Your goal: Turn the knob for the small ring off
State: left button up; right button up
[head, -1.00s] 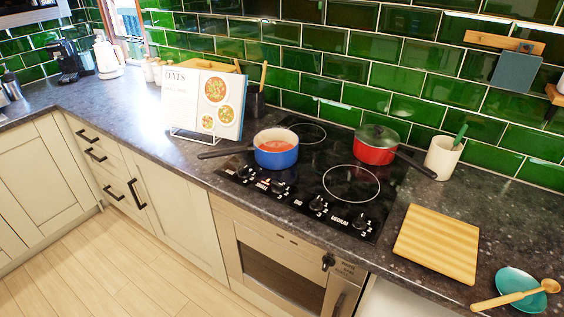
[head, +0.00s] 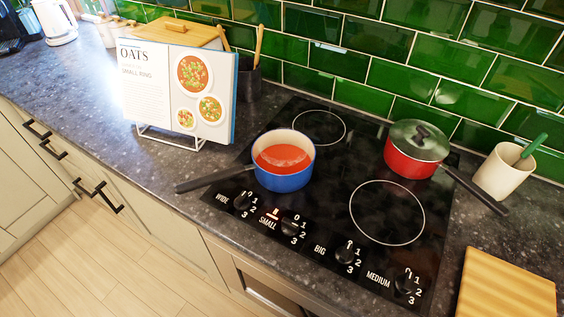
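The other knobs are WIDE (head: 242,201), BIG (head: 346,253) and MEDIUM (head: 407,281). A blue pan (head: 283,178) with orange-red contents stands on the front left ring, just behind the SMALL knob, its dark handle pointing left. A red pot (head: 412,160) with a lid stands at the back right. Neither of my grippers is in view.
An open recipe book (head: 150,92) on a wire stand is left of the hob, with a utensil pot (head: 245,78) behind it. A cream pot (head: 500,174) and wooden board (head: 508,287) are at the right. Speckled worktop (head: 100,120) runs left.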

aim_at(290, 228)
jog(key=k+l+u, duration=0.25)
jog(key=u, duration=0.15)
jog(key=k+u, duration=0.8)
